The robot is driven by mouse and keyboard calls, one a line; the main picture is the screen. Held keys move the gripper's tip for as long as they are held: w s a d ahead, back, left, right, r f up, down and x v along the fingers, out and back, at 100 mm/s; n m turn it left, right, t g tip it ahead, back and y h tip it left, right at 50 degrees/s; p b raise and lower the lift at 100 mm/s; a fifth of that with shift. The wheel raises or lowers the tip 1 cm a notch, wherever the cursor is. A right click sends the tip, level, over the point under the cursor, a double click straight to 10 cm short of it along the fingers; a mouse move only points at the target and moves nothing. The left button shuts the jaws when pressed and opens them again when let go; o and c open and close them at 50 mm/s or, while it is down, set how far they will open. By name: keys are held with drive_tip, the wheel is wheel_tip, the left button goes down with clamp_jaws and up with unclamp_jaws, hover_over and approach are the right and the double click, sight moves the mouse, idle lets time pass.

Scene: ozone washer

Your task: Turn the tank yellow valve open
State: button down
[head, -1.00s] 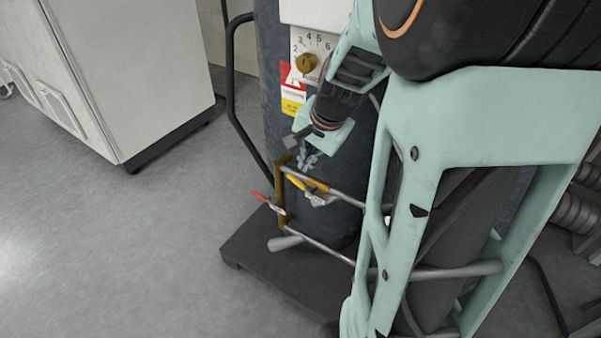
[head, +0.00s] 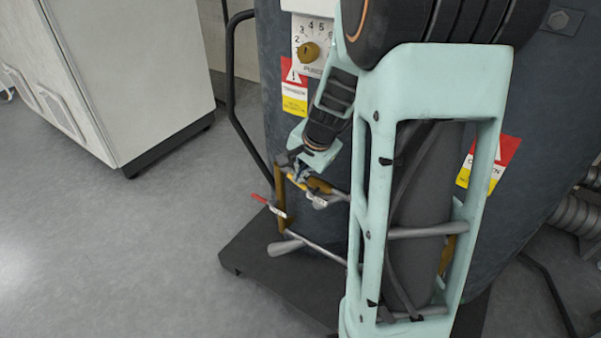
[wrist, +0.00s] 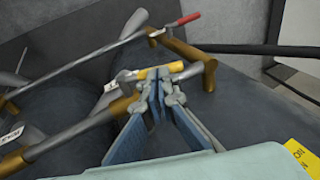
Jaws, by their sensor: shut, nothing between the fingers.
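The yellow valve handle (head: 298,184) sits on the upper pipe at the front of the dark tank (head: 281,110). In the wrist view the yellow handle (wrist: 160,70) lies across the picture just beyond my fingertips. My gripper (head: 300,172) is at the handle, pointing down at it. In the wrist view my gripper (wrist: 160,92) has its fingertips together with nothing between them, close against the handle's near side. I cannot tell whether they touch it. The fingers hide part of the valve body.
A red-handled valve (head: 259,198) sticks out left of the brass upright (head: 280,205). A lower pipe (head: 315,247) runs below. A black rail (head: 231,90) curves along the tank's left side. A white cabinet (head: 130,70) stands at left, with clear floor in front.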

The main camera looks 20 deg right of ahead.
drive_tip(key=shift+w+a+f+b, duration=0.15)
drive_tip(key=shift+w+a+f, duration=0.15)
drive_tip(key=shift+w+f, duration=0.2)
drive_tip(key=shift+w+a+f+b, duration=0.15)
drive_tip(key=shift+w+a+f, duration=0.2)
drive_tip(key=shift+f, duration=0.15)
drive_tip(key=shift+d+r, duration=0.1)
